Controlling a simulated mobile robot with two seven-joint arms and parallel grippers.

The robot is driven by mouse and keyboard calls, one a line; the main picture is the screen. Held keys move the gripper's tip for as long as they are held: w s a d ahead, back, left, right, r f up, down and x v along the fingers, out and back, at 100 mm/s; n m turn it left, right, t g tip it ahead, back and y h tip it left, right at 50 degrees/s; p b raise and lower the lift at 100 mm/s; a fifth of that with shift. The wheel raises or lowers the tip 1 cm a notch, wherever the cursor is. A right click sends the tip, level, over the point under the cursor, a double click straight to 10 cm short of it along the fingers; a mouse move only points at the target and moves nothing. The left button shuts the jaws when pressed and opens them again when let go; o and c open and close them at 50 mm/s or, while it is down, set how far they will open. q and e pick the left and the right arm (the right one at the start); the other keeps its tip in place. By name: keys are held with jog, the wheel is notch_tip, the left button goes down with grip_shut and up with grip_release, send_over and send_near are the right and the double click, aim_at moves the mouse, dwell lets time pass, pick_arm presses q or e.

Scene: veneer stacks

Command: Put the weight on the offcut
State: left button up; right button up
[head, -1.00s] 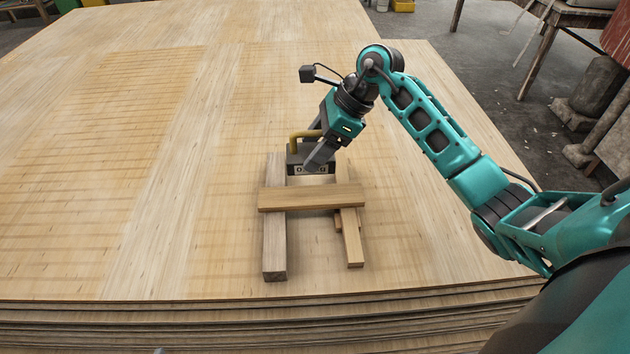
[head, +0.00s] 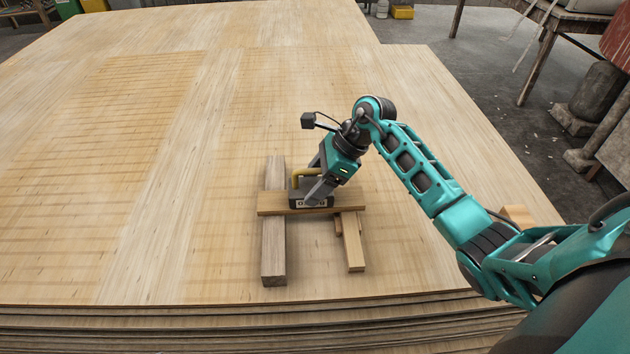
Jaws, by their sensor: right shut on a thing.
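The weight (head: 299,202) is a dark block with a yellow handle. My right gripper (head: 318,188) is shut on it, and its fingers hide part of the handle and body. The offcut (head: 350,203), taken here as the short flat board, lies crosswise over two wooden bars. The weight appears over the middle of this board, covering part of its top; I cannot tell whether it touches. My left gripper is not in view.
The board rests across a greyish bar (head: 274,250) on the left and a lighter bar (head: 354,250) on the right. A small wood block (head: 516,215) shows behind my right arm. The wide veneer stack (head: 150,200) is clear to the left.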

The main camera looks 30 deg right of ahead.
jog(key=shift+f, duration=0.1)
jog(key=o, duration=1.6)
jog(key=shift+c, duration=0.2)
jog(key=shift+r, duration=0.2)
jog(key=p+v, duration=0.1)
jog(key=v, duration=1.1)
jog(key=shift+a+p, duration=0.1)
jog(key=shift+p, duration=0.2)
